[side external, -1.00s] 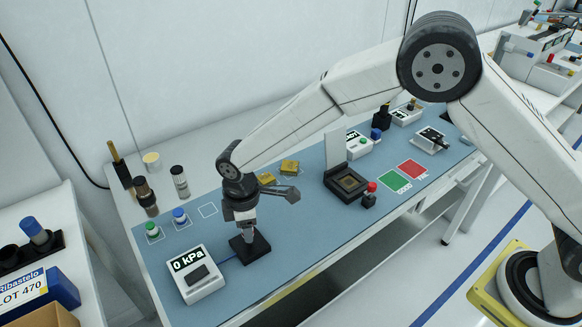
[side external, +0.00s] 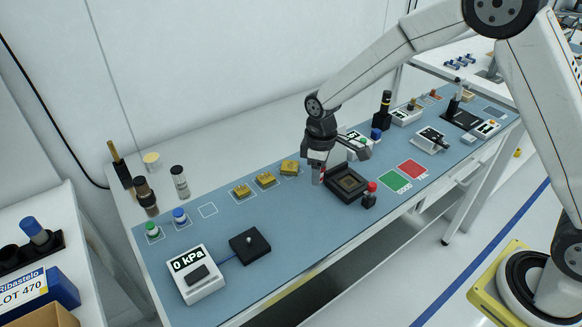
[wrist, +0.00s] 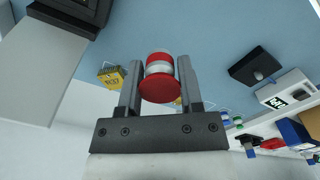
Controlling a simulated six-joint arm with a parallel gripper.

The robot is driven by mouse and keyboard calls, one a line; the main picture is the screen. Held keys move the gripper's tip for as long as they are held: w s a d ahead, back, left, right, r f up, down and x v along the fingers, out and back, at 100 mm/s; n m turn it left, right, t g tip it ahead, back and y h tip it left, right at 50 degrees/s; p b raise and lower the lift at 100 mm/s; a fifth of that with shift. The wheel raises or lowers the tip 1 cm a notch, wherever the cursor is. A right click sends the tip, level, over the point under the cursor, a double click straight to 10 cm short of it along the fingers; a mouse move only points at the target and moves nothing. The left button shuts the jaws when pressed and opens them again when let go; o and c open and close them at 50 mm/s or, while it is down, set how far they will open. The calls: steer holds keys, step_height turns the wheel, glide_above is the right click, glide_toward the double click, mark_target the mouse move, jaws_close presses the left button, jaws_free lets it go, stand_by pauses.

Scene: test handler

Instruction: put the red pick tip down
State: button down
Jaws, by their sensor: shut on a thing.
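My gripper (wrist: 160,85) is shut on the red pick tip (wrist: 161,88), which has a red base, a pale band and a red top in the wrist view. In the side external view my gripper (side external: 318,172) hangs above the blue mat, just left of the black test socket. The tip's lower end is partly hidden there by the fingers. On the mat at the left stand a green pick tip (side external: 152,230) and a blue pick tip (side external: 179,216), each in a white outlined square. An empty outlined square (side external: 208,210) lies to the right of the blue one.
A pressure display (side external: 190,270) reads 0 kPa, with a black block (side external: 250,246) beside it. Several gold parts (side external: 265,180) lie behind. The black socket (side external: 347,183), a red-topped button (side external: 371,190) and green and red pads (side external: 412,169) are to the right.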

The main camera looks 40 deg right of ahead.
steer(key=s+d+r+m, duration=0.2)
steer(key=s+d+m, duration=0.4)
steer(key=s+d, duration=0.3)
steer(key=s+d+r+m, duration=0.2)
steer(key=s+d+m, duration=0.3)
steer(key=s+d, duration=0.4)
steer(key=d, duration=0.7)
steer(key=shift+s+d+r+m, duration=0.15)
steer(key=shift+s+d+m, duration=0.1)
steer(key=shift+d+m, duration=0.15)
glide_above(413, 170)
steer(key=f, duration=0.8)
steer(key=shift+s+a+f, duration=0.25)
steer(key=shift+s, duration=0.1)
steer(key=shift+w+d+f, duration=0.2)
steer(key=shift+w+f, duration=0.2)
steer(key=shift+f, duration=0.05)
